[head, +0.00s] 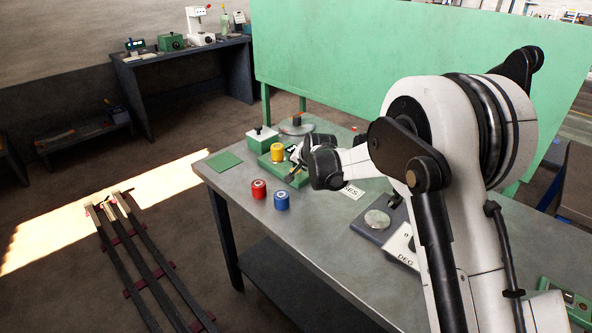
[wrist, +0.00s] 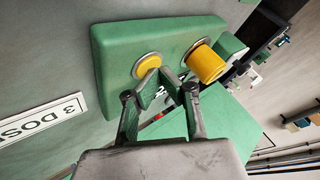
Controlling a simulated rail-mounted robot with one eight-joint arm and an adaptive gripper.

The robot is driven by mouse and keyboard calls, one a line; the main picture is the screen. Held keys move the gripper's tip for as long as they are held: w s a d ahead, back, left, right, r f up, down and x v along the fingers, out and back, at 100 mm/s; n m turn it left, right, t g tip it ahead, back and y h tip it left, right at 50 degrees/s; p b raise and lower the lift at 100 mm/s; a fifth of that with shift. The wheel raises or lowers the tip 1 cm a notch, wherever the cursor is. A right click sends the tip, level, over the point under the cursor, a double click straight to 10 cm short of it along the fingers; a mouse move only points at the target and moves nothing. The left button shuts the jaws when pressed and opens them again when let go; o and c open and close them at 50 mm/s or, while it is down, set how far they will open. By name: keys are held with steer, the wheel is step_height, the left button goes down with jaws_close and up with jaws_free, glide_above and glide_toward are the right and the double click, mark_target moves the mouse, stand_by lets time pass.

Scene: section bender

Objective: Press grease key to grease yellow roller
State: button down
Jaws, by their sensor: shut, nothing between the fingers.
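A green box (wrist: 115,50) carries a round yellow button (wrist: 148,66), which looks like the grease key, and the yellow roller (wrist: 206,64). In the head view the box (head: 264,162) lies on the workbench with the yellow roller (head: 277,152) upright on it; the button is not clear there. My gripper (wrist: 161,82) is shut and empty. Its fingertips are at the button's lower right edge in the wrist view, left of the roller; I cannot tell whether they touch the button. In the head view my gripper (head: 296,170) is over the box's right side.
A red roller (head: 259,189) and a blue roller (head: 281,201) stand near the bench's front edge. A "3 DOSES" label (wrist: 42,118) lies beside the box. Behind it is a green-and-white box (head: 262,138). A grey plate with a disc (head: 377,219) is at right.

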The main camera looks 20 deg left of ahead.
steer(key=shift+r, duration=0.85)
steer(key=shift+r, duration=0.1)
steer(key=shift+r+p, duration=1)
steer(key=shift+r, duration=1.4)
steer(key=shift+d, duration=0.1)
